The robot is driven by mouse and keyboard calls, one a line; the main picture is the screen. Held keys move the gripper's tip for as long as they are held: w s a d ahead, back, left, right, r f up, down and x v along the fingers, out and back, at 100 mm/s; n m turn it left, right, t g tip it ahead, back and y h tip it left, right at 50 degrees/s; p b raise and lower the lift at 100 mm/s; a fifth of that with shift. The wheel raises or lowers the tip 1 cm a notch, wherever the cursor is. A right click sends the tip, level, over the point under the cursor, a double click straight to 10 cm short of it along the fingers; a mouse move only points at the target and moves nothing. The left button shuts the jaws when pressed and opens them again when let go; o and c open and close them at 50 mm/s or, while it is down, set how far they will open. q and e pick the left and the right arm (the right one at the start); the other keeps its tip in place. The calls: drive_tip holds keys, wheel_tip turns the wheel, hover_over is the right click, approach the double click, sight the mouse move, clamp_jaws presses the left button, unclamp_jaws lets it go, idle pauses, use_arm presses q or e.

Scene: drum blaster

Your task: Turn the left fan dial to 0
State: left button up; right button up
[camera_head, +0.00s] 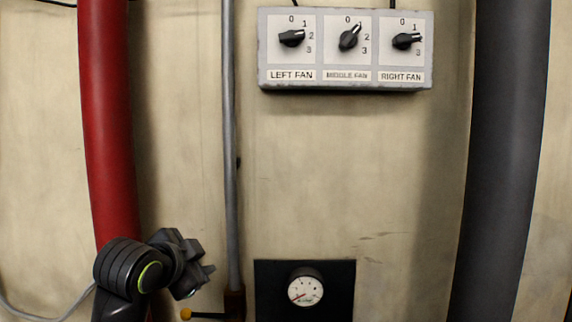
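A grey control box (346,85) is on the wall at the top, right of centre. Its left panel, labelled LEFT FAN, carries the black left fan dial (292,38). The dial's pointer is turned to the right, at about the 2. The 0 mark is straight above the dial. My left gripper (207,271) is low in the picture, left of centre, well below the box and touching no dial. It is small and seen from the side, so its finger opening is unclear. My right gripper is not in view.
The middle fan dial (349,37) points near 1 and the right fan dial (406,41) near 2. A red pipe (106,120), a thin grey conduit (229,150) and a thick dark pipe (503,150) run vertically. A pressure gauge (305,289) is below.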

use_arm(q)
drive_tip(key=s+d+r+m+t+h, duration=0.1)
drive_tip(key=d+r+m, duration=0.15)
drive_tip(key=r, duration=0.65)
drive_tip(key=s+d+r+m+t+h, duration=0.1)
drive_tip(key=d+r, duration=0.2)
drive_tip(key=r, duration=0.7)
drive_tip(key=m+t+h, duration=0.2)
drive_tip(key=m, duration=0.4)
approach(290, 36)
drive_tip(key=p+x, duration=0.8)
drive_tip(key=p, duration=0.1)
drive_tip(key=shift+w+r+p, duration=0.15)
drive_tip(key=shift+w+p, duration=0.15)
drive_tip(key=shift+w+d, duration=0.2)
drive_tip(key=shift+w, duration=0.2)
drive_tip(key=c, duration=0.6)
drive_tip(key=shift+n, duration=0.25)
drive_tip(key=shift+c, duration=0.2)
